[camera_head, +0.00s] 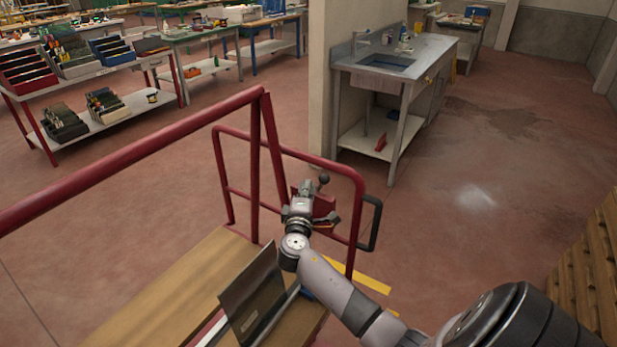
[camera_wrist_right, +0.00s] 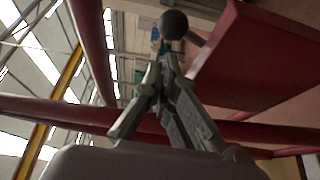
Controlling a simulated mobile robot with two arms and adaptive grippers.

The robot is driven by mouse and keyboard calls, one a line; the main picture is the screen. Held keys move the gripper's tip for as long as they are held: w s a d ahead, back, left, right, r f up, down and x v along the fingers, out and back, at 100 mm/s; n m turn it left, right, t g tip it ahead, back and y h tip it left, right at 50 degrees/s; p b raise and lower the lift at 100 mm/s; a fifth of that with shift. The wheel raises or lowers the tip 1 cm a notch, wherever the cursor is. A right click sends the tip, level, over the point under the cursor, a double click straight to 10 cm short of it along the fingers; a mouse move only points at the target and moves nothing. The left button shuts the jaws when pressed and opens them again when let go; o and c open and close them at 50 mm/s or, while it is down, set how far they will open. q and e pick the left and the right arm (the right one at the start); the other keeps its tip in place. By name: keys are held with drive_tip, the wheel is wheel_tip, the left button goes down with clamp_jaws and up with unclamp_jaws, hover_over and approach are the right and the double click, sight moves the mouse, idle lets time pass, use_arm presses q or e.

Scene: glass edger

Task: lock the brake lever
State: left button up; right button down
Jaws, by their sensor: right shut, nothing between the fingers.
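The brake lever shows as a dark ball knob (camera_head: 323,179) at the red frame of the cart, just beyond my right gripper (camera_head: 306,188). In the right wrist view the black ball knob (camera_wrist_right: 173,25) is straight ahead of the fingertips (camera_wrist_right: 165,62). The fingers are closed together with nothing between them. The knob sits just past the tips; whether they touch it I cannot tell. A red plate (camera_wrist_right: 255,60) stands to the right of the knob. My left gripper is not in view.
The cart's red rails (camera_head: 150,150) surround the arm, with a black handle (camera_head: 371,222) to the right. A dark panel (camera_head: 252,290) leans on the wooden deck (camera_head: 180,295). A sink bench (camera_head: 395,75) stands behind. Open floor (camera_head: 470,200) lies right of the cart.

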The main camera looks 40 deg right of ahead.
sight(321, 183)
drive_tip(key=shift+x, duration=2.05)
drive_tip(key=shift+f, duration=0.1)
drive_tip(key=shift+f, duration=0.15)
drive_tip(key=b, duration=0.2)
drive_tip(key=s+m+b, duration=0.1)
drive_tip(key=b, duration=0.1)
drive_tip(key=s+m+b, duration=0.1)
drive_tip(key=b, duration=0.2)
drive_tip(key=shift+d+f+h, duration=0.25)
drive_tip(key=shift+f+h, duration=0.15)
drive_tip(key=shift+s+d+m+t+b, duration=0.15)
drive_tip(key=shift+s+m+t+b, duration=0.2)
drive_tip(key=shift+s+b, duration=0.2)
drive_tip(key=shift+s+d, duration=0.1)
drive_tip(key=shift+s, duration=0.15)
drive_tip(key=shift+s+r, duration=0.1)
drive_tip(key=shift+r, duration=0.05)
